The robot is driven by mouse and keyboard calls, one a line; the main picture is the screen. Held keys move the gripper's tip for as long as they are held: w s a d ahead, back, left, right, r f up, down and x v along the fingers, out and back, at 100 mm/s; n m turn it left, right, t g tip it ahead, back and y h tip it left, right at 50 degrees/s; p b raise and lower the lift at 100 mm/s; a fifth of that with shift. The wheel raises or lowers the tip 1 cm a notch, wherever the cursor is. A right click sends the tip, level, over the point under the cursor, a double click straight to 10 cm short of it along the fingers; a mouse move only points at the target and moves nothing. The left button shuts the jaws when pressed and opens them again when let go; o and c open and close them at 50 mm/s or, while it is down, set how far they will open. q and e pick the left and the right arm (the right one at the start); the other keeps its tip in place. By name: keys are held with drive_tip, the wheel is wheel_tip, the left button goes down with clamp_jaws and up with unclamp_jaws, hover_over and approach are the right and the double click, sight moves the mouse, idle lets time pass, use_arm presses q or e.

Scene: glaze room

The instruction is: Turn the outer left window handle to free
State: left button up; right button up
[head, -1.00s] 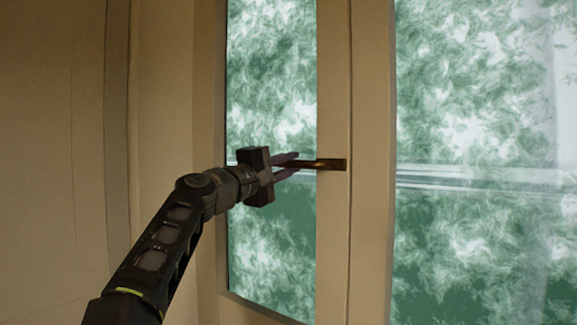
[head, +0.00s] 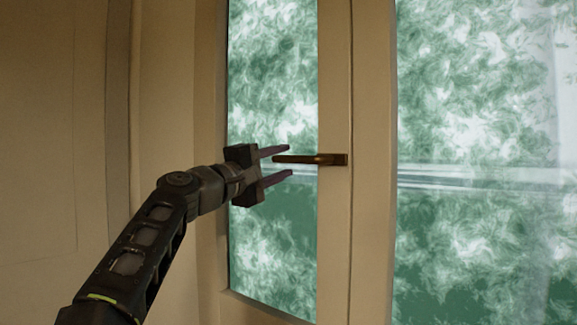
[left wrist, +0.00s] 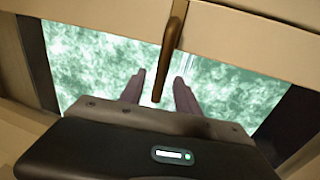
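The window handle (head: 312,159) is a dark bronze lever on the frame between the two panes. It lies level, its free end pointing left. My left gripper (head: 290,161) is open, one finger above and one below the line of the lever, with the lever's free end near its fingertips. In the left wrist view the lever (left wrist: 170,55) reaches down between the two spread fingertips (left wrist: 160,78). I see no clear contact. My right gripper is in neither view.
A narrow glass pane (head: 272,80) with a green and white swirled outside lies behind the gripper. A wider pane (head: 480,90) is to the right. A plain beige wall (head: 50,130) stands at the left.

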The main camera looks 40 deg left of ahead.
use_arm(q)
drive_tip(key=s, duration=0.3)
drive_tip(key=s+b, duration=0.1)
drive_tip(key=shift+s+f, duration=0.15)
drive_tip(key=shift+f, duration=0.25)
